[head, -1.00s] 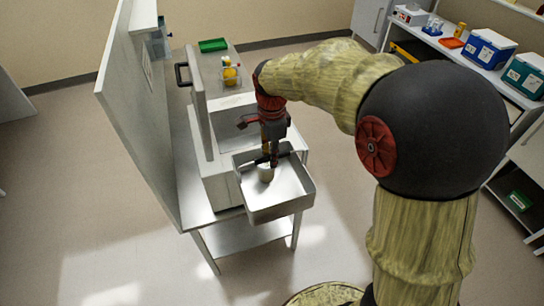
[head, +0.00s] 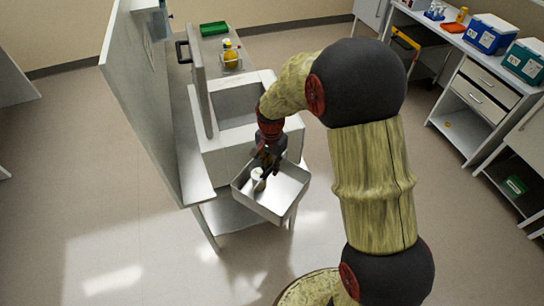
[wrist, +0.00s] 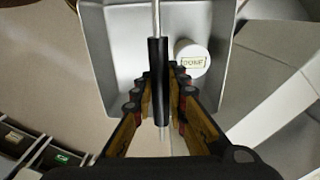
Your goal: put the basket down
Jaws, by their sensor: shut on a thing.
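The basket (head: 258,205) is a shallow grey metal tray with a bar handle. My gripper (head: 268,168) is above it in the head view. In the wrist view, my gripper (wrist: 160,88) is shut on the black grip of the handle (wrist: 158,60). The basket (wrist: 122,45) hangs below the fingers. A white jar with a printed label (wrist: 191,57) stands inside it, right of the handle; it also shows in the head view (head: 257,178). The basket is in front of the glovebox, by the bench's front end. Whether its underside touches anything is hidden.
The white glovebox (head: 215,160) has its door (head: 199,95) standing open. A tall panel (head: 140,110) borders its left side. Behind are a green tray (head: 213,28) and a yellow bottle (head: 231,58). Shelves with coolers (head: 492,34) stand right. Open floor lies in front.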

